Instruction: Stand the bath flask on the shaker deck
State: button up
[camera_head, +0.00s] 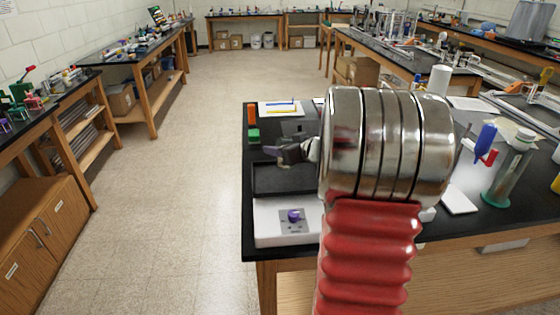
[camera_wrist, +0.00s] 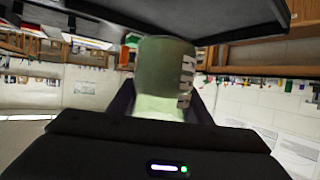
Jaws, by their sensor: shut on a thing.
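The bath flask (camera_wrist: 165,60), greenish and see-through with pale marks on its side, is between the two dark fingers of my gripper (camera_wrist: 158,103) in the wrist view. My gripper is shut on it. The shaker (camera_head: 266,226) is a white box with a purple knob at the near left corner of the black bench. Its dark deck (camera_head: 272,180) lies just behind the knob panel. In the head view my gripper (camera_head: 288,153) shows in part above the deck, left of my arm. I cannot make out the flask there, nor whether it touches the deck.
My arm hides the middle of the bench in the head view. A green-based cylinder (camera_head: 511,168), a blue-and-red item (camera_head: 485,142) and a white pad (camera_head: 459,199) are to the right. A white sheet (camera_head: 281,108) lies behind the deck. The floor at left is clear.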

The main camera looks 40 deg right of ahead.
jog(key=shift+f, duration=0.4)
jog(key=shift+f, duration=1.85)
jog(key=shift+f, duration=0.15)
jog(key=o, duration=1.1)
